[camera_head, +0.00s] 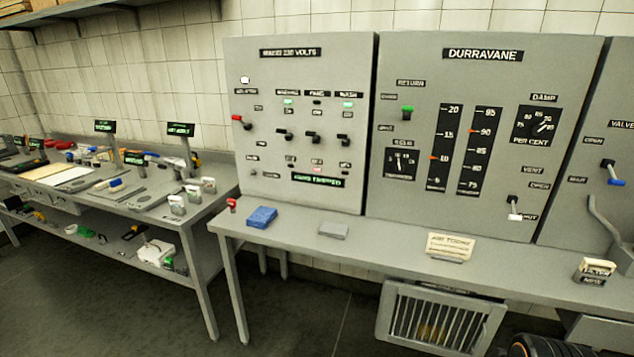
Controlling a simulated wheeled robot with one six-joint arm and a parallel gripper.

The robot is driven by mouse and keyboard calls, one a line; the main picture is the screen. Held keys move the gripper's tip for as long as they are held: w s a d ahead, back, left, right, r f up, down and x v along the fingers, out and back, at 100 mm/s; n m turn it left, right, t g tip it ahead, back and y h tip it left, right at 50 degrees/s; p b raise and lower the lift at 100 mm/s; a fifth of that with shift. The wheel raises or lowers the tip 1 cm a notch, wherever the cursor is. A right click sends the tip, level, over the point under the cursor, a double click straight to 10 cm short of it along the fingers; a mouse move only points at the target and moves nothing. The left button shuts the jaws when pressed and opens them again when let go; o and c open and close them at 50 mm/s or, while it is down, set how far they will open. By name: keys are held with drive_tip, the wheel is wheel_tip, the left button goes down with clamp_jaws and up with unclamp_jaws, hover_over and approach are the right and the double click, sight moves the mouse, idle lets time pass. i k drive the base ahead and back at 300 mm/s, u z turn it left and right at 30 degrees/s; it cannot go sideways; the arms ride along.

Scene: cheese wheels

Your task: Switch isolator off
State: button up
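The isolator (238,119) is a red-tipped lever at the upper left of the left grey panel (345,60), whose header appears to read "230 VOLTS". Its red handle points left and slightly up from a dark pivot. A small label sits above it, with a tiny tag between that label and the lever; another tag sits below. They are too small to read surely. A white lamp (244,79) is above the label. My gripper is not in view.
Three black levers (313,137) sit right of the isolator. A grey bench (390,246) runs below the panels, with a blue cloth-like block (262,216), a grey block (333,230) and a card (451,246). A cluttered table (150,212) stands left. Dark floor (290,325) lies in front.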

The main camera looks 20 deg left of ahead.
sight(241, 121)
drive_tip(key=u, duration=2)
drive_tip(key=i, duration=1.6)
drive_tip(key=z, duration=0.3)
drive_tip(key=i, duration=1.3)
drive_tip(key=z, duration=0.7)
